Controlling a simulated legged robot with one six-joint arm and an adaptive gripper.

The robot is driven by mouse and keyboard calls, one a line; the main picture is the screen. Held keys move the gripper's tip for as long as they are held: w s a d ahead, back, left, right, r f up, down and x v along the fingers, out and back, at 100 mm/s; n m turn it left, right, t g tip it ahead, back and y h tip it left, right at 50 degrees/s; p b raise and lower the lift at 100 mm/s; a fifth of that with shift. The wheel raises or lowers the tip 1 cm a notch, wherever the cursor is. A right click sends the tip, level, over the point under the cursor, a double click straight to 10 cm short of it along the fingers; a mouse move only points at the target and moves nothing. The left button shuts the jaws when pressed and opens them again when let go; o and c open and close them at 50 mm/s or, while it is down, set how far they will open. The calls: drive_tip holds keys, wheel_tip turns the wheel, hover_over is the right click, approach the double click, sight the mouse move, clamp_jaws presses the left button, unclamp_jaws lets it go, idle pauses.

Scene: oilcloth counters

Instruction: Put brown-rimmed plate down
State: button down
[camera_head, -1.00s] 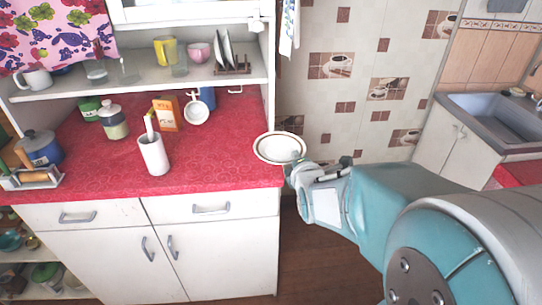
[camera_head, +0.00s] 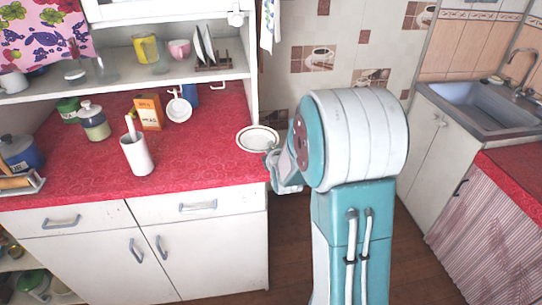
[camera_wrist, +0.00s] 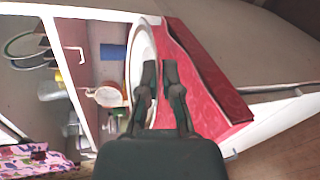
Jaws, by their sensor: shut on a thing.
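The brown-rimmed plate (camera_head: 257,139) is white with a thin brown ring. In the head view it is at the right edge of the red counter (camera_head: 205,160), partly over the counter. My gripper (camera_head: 271,158) is at the plate's near right rim, mostly hidden by my arm. In the wrist view, my gripper (camera_wrist: 160,66) is shut on the rim of the plate (camera_wrist: 141,52), which shows nearly edge-on. I cannot tell whether the plate touches the counter.
The counter's front middle is clear. A sink (camera_head: 480,105) is at the right.

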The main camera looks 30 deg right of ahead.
drive_tip(key=shift+w+d+f, duration=0.15)
drive_tip(key=shift+w+f, duration=0.3)
drive_tip(key=shift+f, duration=0.1)
drive_tip(key=shift+w+d+f, duration=0.1)
drive_tip(key=shift+w+f, duration=0.1)
drive_tip(key=shift+f, duration=0.7)
drive_tip(key=shift+w+f, duration=0.2)
drive_tip(key=shift+f, duration=0.7)
drive_tip(key=shift+f, duration=0.15)
drive_tip(key=c, duration=0.8)
unclamp_jaws()
